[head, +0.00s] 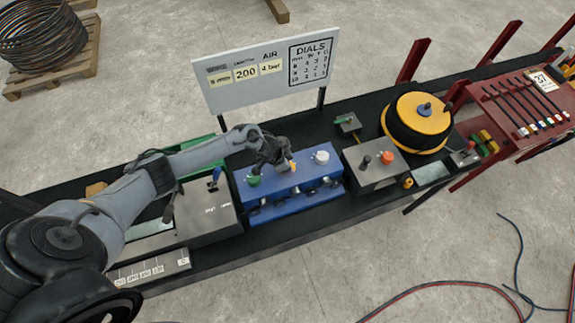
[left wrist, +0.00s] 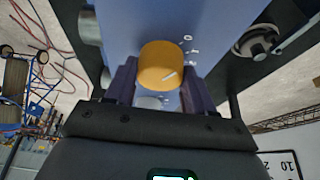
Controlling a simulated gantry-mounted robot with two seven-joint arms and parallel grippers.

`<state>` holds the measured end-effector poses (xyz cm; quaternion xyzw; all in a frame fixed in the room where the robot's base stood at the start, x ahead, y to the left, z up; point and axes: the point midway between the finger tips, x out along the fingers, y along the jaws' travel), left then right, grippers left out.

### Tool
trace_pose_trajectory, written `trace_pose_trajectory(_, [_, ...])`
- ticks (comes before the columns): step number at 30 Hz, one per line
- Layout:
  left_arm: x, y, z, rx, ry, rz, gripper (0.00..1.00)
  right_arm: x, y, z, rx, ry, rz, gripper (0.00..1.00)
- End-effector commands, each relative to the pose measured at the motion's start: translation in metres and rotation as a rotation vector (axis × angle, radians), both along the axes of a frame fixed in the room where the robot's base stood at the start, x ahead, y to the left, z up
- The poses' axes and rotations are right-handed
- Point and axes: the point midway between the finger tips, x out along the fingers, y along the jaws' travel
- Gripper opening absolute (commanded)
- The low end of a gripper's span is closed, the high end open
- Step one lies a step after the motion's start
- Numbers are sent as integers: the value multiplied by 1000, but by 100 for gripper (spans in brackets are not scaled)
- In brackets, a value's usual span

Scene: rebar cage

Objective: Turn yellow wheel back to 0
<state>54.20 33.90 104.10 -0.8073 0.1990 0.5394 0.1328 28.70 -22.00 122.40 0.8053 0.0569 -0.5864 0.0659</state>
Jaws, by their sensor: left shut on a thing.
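The yellow wheel (left wrist: 160,65) is a round orange-yellow knob with a white pointer line on its face. It sits on the blue block (head: 265,206), and white scale marks (left wrist: 191,48) with a 0 at one end stand beside it. The pointer line slants toward the lower marks, away from the 0. My left gripper (left wrist: 158,85) is shut on the wheel, one finger on each side. In the head view my left gripper (head: 278,160) hides most of the wheel; only a small part shows. My right gripper is not in view.
On the blue block, a green knob (head: 254,180) and a white knob (head: 321,157) flank the wheel. A grey box with a red knob (head: 387,158) and a black-and-yellow drum (head: 417,123) stand to the right. A sign board (head: 270,73) rises behind.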

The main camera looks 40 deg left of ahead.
Motion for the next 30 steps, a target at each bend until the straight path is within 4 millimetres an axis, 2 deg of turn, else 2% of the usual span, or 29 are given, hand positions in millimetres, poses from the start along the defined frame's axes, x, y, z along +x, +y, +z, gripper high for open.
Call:
trace_pose_trajectory(2, [0, 0, 0, -1, -1, 1, 23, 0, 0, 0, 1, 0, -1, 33])
trace_pose_trajectory(3, [0, 0, 0, 0, 0, 1, 55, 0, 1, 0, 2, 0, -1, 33])
trace_pose_trajectory(8, [0, 0, 0, 0, 0, 0, 78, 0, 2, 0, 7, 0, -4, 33])
trace_pose_trajectory(20, [-2, 2, 4, 1, 1, -1, 78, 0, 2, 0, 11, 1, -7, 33])
trace_pose_trajectory(26, [-9, 6, 24, 1, -2, -1, 78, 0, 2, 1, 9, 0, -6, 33])
trace_pose_trajectory(30, [-17, 10, 45, 1, -2, -2, 78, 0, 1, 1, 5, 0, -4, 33])
